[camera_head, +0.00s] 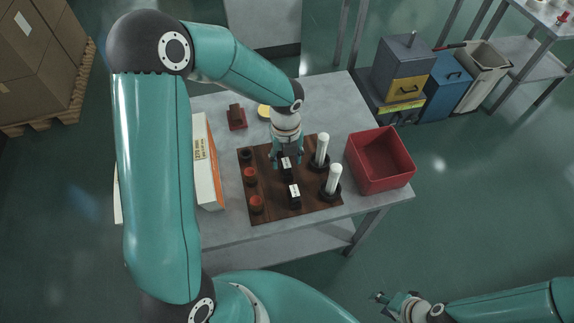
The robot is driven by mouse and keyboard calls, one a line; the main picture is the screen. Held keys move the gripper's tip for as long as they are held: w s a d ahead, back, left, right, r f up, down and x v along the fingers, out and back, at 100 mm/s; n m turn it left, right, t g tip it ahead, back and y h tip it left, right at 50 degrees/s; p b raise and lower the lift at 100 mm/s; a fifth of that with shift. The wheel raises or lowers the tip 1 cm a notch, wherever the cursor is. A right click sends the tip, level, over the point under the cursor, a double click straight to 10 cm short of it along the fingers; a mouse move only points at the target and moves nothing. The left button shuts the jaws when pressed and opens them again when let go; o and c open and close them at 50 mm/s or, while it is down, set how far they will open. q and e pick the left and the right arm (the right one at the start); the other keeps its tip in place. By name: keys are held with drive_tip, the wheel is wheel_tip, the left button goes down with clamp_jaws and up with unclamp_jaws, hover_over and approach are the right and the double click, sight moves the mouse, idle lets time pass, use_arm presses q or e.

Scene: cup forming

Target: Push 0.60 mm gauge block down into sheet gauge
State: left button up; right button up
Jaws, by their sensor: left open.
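A dark wooden board (272,208) lies on the grey table. Two small black blocks with white labels stand on it, a rear one (287,175) and a front one (295,203). The labels are too small to read, so I cannot tell which is the 0.60 mm gauge block or the sheet gauge. My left gripper (286,163) is open, pointing down at the rear black block. Its fingers partly hide that block, and I cannot tell whether they touch. My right gripper (379,298) is away from the table at the bottom; its finger opening is unclear.
Two white cylinders on black bases (321,150) (333,180) stand right of the blocks. Small reddish cups (250,176) line the board's left side. A red bin (352,157) stands at right, a white box (204,160) at left. A red-brown holder (237,122) and yellow disc (264,111) sit behind.

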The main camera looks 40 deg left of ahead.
use_arm(q)
drive_tip(key=shift+f, duration=1.35)
clamp_jaws()
drive_tip(key=shift+r, duration=0.15)
